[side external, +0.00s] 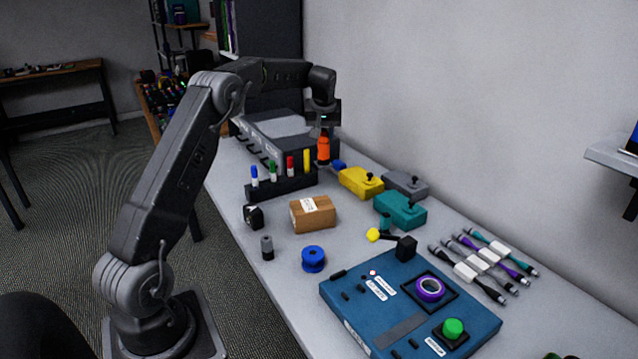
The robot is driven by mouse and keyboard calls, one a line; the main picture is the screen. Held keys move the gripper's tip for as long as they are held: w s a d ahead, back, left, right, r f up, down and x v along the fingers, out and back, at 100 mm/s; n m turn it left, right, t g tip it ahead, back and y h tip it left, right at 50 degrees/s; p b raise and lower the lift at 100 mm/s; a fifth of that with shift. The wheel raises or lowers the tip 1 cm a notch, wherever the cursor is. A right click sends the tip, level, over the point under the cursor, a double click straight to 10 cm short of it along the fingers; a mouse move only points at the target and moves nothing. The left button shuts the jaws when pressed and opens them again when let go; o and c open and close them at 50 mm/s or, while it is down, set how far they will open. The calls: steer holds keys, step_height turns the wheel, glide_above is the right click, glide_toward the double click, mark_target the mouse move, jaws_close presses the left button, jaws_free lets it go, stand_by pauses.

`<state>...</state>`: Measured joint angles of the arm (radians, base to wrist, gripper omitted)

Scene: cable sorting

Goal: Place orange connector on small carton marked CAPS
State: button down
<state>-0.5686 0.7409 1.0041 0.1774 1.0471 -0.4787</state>
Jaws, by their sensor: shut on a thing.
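My gripper (323,128) is shut on the orange connector (323,151) and points down at the back of the table. The orange connector hangs upright below the jaws, beyond the row of colored pens. I cannot tell whether its lower end is clear of the table or of things behind it. The small brown carton (313,214) sits nearer the camera, in the middle of the table, with a white label on top. The label's print is too small to read. The carton's top is otherwise bare, and my gripper is well apart from it.
A black rack (282,187) with several pens stands between gripper and carton. Yellow (360,182), teal (400,210) and grey (405,185) boxes lie right. A blue spool (313,259), grey cylinder (267,248), blue panel (410,305) and several cables (480,265) are nearer.

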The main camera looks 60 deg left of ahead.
steer(key=s+d+r+m, duration=0.1)
steer(key=s+d+r, duration=0.15)
steer(key=s, duration=0.75)
steer(key=s+d+r+m, duration=0.1)
steer(key=s+r, duration=0.3)
steer(key=s, duration=0.6)
steer(key=w+d+f, duration=0.6)
steer(key=w+f, duration=0.4)
steer(key=f, duration=0.1)
steer(key=shift+d+t, duration=0.4)
steer(key=shift+f, duration=0.15)
steer(key=shift+f, duration=0.15)
steer(key=c, duration=0.8)
jaws_free()
